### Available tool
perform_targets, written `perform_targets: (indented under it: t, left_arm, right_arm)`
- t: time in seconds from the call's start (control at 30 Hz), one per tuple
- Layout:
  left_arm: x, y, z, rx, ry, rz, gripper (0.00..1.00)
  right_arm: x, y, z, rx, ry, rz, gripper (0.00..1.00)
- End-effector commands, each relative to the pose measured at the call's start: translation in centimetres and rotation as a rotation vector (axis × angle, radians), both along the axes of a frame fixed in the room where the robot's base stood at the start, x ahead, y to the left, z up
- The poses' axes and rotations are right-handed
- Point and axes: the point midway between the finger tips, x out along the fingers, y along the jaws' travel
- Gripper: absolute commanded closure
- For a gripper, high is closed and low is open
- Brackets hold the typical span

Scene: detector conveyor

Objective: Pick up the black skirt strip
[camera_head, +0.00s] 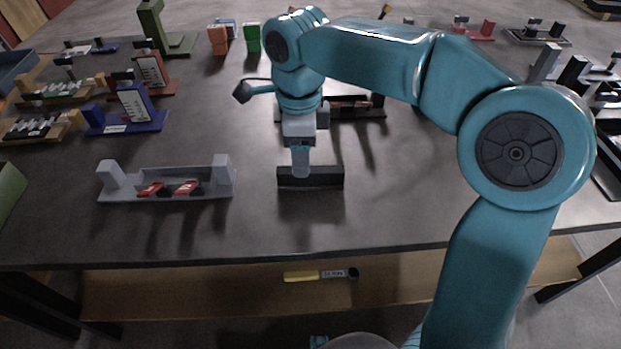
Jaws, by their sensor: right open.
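The black skirt strip (328,179) is a short dark bar on the grey table, a little right of the grey holder. My right gripper (301,174) is over the strip, pointing down, with its arm reaching in from the right. A light grey finger overlaps the strip's middle and hides part of it. The jaws are open, though the gap between the fingers is not visible from this side. I cannot tell whether the fingers touch the strip. My left gripper is not in view.
A grey holder (221,187) with red pieces stands left of the strip. Another dark holder (372,111) stands behind my right gripper. Blue (139,117) and green (163,42) fixtures stand farther left. A yellow-and-black marker (302,277) lies on the lower shelf. The table in front of the strip is clear.

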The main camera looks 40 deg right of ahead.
Motion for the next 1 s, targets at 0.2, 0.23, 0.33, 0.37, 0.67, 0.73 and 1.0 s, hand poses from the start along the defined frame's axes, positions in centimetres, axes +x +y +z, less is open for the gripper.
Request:
perform_targets:
  t: [0.2, 0.23, 0.33, 0.37, 0.67, 0.73, 1.0]
  left_arm:
    - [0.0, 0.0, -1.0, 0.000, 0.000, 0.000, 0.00]
    - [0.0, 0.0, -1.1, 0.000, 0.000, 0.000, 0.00]
    - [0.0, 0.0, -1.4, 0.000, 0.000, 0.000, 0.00]
    - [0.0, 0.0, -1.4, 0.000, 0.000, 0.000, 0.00]
    - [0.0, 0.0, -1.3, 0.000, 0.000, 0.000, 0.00]
    - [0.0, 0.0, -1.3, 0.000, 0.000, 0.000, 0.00]
    - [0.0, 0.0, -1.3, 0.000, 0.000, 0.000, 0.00]
  right_arm:
    - [0.4, -0.4, -3.3, -0.001, 0.004, -0.001, 0.45]
    - [0.4, -0.4, -3.8, 0.000, 0.004, -0.001, 0.45]
    - [0.5, -0.5, -4.9, 0.000, 0.002, -0.001, 0.45]
    - [0.5, -0.5, -5.1, 0.000, 0.001, -0.001, 0.45]
    - [0.5, -0.5, -5.2, 0.000, 0.000, -0.001, 0.58]
    - [0.5, -0.5, -5.2, 0.000, 0.000, -0.001, 0.80]
    - [0.5, -0.5, -5.1, 0.000, 0.000, 0.000, 1.00]
